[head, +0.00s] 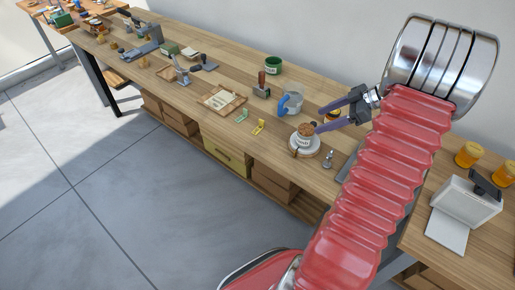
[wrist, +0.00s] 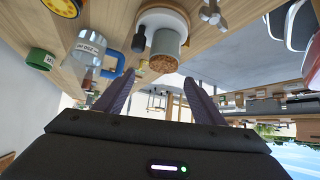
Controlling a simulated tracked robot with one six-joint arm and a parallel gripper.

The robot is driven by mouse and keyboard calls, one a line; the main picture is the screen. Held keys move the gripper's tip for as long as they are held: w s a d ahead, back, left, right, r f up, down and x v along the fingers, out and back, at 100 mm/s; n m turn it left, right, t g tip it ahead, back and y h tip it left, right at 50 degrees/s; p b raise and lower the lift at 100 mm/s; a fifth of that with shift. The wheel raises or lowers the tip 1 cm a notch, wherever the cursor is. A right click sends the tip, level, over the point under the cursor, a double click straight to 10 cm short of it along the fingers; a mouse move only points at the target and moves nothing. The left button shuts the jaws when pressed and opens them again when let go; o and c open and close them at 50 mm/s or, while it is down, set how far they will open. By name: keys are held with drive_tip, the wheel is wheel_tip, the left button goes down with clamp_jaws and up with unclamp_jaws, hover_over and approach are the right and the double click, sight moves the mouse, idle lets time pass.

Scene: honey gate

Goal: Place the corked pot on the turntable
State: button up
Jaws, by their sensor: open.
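The corked pot (head: 302,140) is small and pale with a brown cork top. It stands upright on the white round turntable (head: 312,152) on the workbench. In the wrist view, which looks upside down, the pot (wrist: 166,42) rests against the white turntable disc (wrist: 150,17), its cork facing me. My gripper (head: 318,121) is open and empty, just right of the pot and near cork height. In the wrist view my gripper's two fingers (wrist: 159,76) are spread, with the pot beyond their tips in the gap. The fingers do not hold it.
A clear jug with a blue handle (head: 291,104) stands behind the pot, with a green pot (head: 273,66) farther back. A small metal fitting (head: 328,160) is close right of the turntable. Yellow cards (head: 259,127) lie left. A white scale-like device (head: 467,203) stands far right.

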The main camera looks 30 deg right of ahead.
drive_tip(key=w+a+r+t+h, duration=0.2)
drive_tip(key=w+r+t+h, duration=0.1)
drive_tip(key=w+r, duration=0.45)
drive_tip(key=w+a+r+t+h, duration=0.2)
drive_tip(key=w+r+h, duration=0.1)
drive_tip(key=w+r, duration=0.45)
drive_tip(key=w+a+r+m+t+h, duration=0.1)
drive_tip(key=a+r+m+h, duration=0.4)
drive_tip(key=r, duration=0.4)
drive_tip(key=s+a+f+m+g+y, duration=0.1)
drive_tip(key=s+a+f, duration=0.4)
drive_tip(key=s+a, duration=0.8)
drive_tip(key=s+a+f+m+g+y, duration=0.2)
drive_tip(key=s+a+f+g, duration=0.4)
drive_tip(key=s+a, duration=0.7)
drive_tip(key=a+y, duration=0.1)
drive_tip(key=a, duration=0.2)
drive_tip(key=shift+s+a+f+y, duration=0.2)
drive_tip(key=shift+a+y, duration=0.1)
drive_tip(key=shift+y, duration=0.1)
drive_tip(key=shift+w, duration=0.1)
drive_tip(key=shift+c, duration=0.5)
